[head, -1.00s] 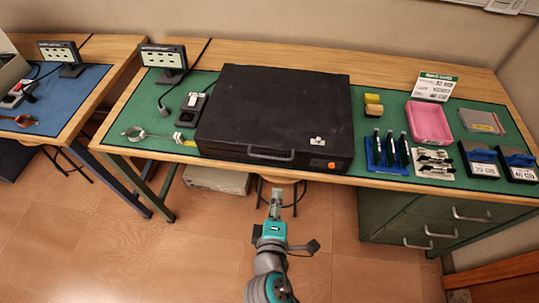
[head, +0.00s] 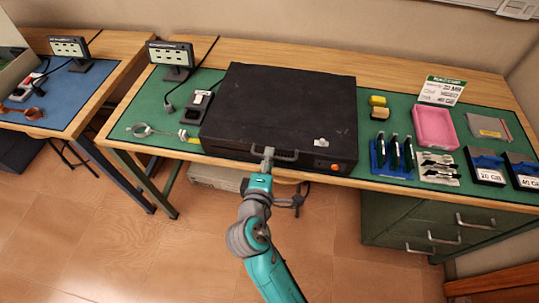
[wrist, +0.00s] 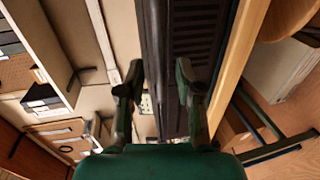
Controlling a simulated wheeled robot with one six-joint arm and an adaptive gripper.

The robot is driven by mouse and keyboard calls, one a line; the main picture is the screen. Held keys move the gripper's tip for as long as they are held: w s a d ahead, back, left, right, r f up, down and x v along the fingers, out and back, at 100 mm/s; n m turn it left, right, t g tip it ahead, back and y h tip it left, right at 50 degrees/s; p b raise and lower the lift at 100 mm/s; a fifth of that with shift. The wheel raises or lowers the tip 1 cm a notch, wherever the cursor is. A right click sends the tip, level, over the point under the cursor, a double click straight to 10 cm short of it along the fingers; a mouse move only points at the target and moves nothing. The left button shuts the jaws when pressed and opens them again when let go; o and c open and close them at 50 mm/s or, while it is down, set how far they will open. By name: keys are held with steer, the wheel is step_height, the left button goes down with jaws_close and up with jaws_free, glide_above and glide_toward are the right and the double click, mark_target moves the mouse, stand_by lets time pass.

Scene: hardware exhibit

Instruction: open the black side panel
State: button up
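The black side panel (head: 290,98) is the broad dark top face of a case lying on the green mat. A bar handle (head: 285,155) runs along its front edge. In the head view my gripper (head: 267,153) is at the left part of this handle. In the wrist view my gripper (wrist: 158,76) has its two fingers apart, one on each side of a dark bar (wrist: 155,35) that looks like the handle. I see a gap beside the bar, and firm contact cannot be made out.
An orange button (head: 335,166) and small pale pieces (head: 321,142) are near the case's front right. A pink tray (head: 434,127), blue tool holder (head: 378,158) and drives (head: 486,165) stand to the right. A black device (head: 196,106) stands close on the left.

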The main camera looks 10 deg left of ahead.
steer(key=shift+x, duration=0.85)
jaws_close()
steer(key=shift+r, duration=0.1)
